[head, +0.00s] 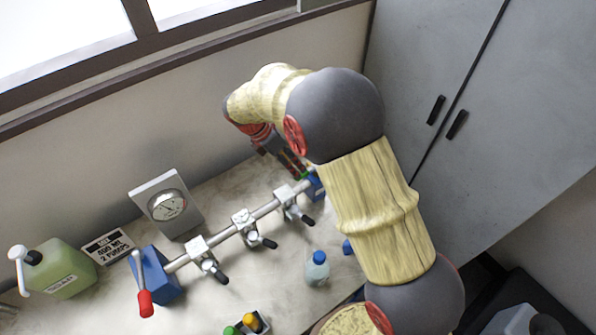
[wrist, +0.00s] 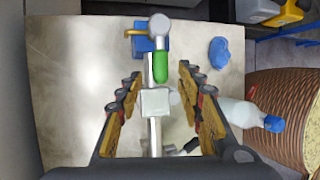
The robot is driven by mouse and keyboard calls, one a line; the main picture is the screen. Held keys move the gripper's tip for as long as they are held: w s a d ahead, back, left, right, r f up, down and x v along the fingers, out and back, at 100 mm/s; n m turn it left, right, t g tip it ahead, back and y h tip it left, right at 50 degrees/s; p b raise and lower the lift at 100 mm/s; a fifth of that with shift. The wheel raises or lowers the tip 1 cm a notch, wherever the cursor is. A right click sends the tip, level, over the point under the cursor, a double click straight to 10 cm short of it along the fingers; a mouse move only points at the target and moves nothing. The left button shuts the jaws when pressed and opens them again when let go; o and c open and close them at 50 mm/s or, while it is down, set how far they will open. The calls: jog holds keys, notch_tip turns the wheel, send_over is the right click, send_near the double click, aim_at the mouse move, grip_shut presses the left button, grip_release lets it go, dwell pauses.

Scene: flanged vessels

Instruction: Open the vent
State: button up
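A green-handled lever (wrist: 161,66) with a silver ball hub stands on a blue block (wrist: 147,42) at the far end of a metal rail. I see no label that names it as the vent. In the head view this blue block (head: 316,187) is partly hidden by my arm. A second blue block (head: 155,275) at the rail's left end carries a red-handled lever (head: 145,302). My gripper (wrist: 160,73) is open, its two fingers apart on either side of the green handle. I cannot tell whether they touch it. In the head view my gripper (head: 298,169) points down at the rail's right end.
Several clamps (head: 244,222) sit along the rail (head: 225,236). A gauge (head: 168,205), a sign (head: 107,246) and a green pump bottle (head: 62,270) stand at the back left. A blue-capped bottle (head: 317,270) and a blue object (wrist: 219,52) are right of the rail.

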jog(key=shift+x, duration=2.1)
grip_shut()
